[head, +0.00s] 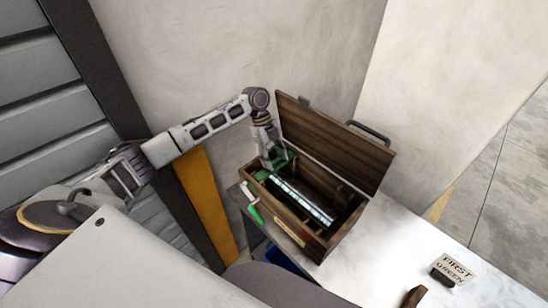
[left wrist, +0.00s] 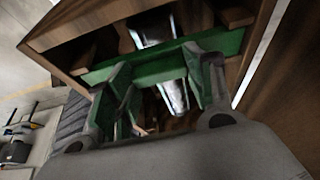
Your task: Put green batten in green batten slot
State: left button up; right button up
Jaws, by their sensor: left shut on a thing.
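An open wooden box (head: 318,247) stands on the white table with its lid raised at the back. The green batten (head: 283,160) is at the box's left end; in the left wrist view the green batten (left wrist: 160,66) lies crosswise over the box opening. My left gripper (head: 274,160) reaches down there and is shut on the batten; its fingers (left wrist: 163,75) show on either side in the left wrist view. I cannot make out the green batten slot, nor whether the batten is seated. My right gripper is not in view.
Long shiny silver pieces (head: 303,200) lie inside the box. A green-handled tool (head: 254,213) is at the box's front left. A card reading "FIRST GREEN" (head: 455,266) lies on the white table (head: 400,250) at right. The raised lid (head: 335,140) closes off the back.

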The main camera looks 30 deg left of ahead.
pick_arm(q)
jog(key=shift+f+b, duration=0.35)
jog(key=shift+f, duration=0.75)
dwell(0.3)
jog(key=o, duration=1.1)
jog(key=v, duration=1.2)
jog(key=shift+d, duration=0.1)
dwell(0.6)
